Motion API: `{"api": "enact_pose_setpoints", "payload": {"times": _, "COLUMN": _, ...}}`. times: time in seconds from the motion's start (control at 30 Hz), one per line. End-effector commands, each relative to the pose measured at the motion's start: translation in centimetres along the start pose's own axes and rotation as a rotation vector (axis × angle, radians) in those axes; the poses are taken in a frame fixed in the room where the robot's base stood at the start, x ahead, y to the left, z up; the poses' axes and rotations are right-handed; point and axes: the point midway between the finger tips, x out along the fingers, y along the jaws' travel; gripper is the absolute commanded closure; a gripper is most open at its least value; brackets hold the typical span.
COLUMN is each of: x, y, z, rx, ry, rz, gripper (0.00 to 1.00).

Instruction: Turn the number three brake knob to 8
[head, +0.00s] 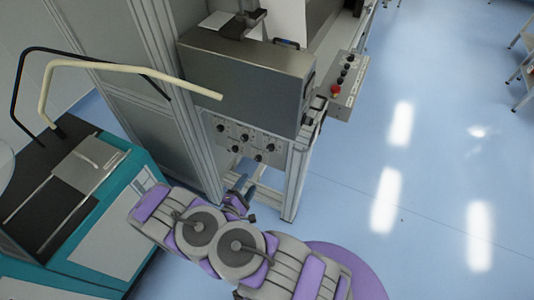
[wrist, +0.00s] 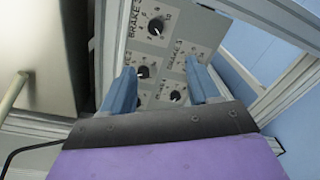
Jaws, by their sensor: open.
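The grey brake panel (wrist: 160,62) with black knobs fills the space ahead of my gripper in the wrist view; it also shows in the head view (head: 231,139). A label reading BRAKE 3 (wrist: 180,47) is near the right finger. The knob beside that label is not clearly seen and seems hidden by the finger. Other knobs show at the top (wrist: 155,26), between the fingers (wrist: 143,72) and lower down (wrist: 176,96). My gripper (wrist: 160,76) is open and empty, fingers pointing at the panel. In the head view my gripper (head: 241,186) is below the panel.
A metal box (head: 245,80) sits above the panel, with a button box (head: 346,85) at its right. A metal frame post (head: 296,180) stands right of the panel. A teal machine (head: 100,220) is at left. The blue floor (head: 430,150) at right is clear.

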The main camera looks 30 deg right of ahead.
Motion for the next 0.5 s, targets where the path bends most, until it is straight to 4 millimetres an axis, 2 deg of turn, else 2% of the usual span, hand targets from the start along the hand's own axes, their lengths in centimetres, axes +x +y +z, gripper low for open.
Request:
{"api": "enact_pose_setpoints", "payload": {"times": 0.23, "x": 0.5, "y": -0.1, "z": 0.8, "rx": -0.049, "ry": -0.023, "rz": 0.043, "gripper": 0.40}}
{"api": "enact_pose_setpoints", "payload": {"times": 0.5, "x": 3.7, "y": -0.1, "z": 1.0, "rx": -0.045, "ry": -0.025, "rz": 0.039, "gripper": 0.40}}
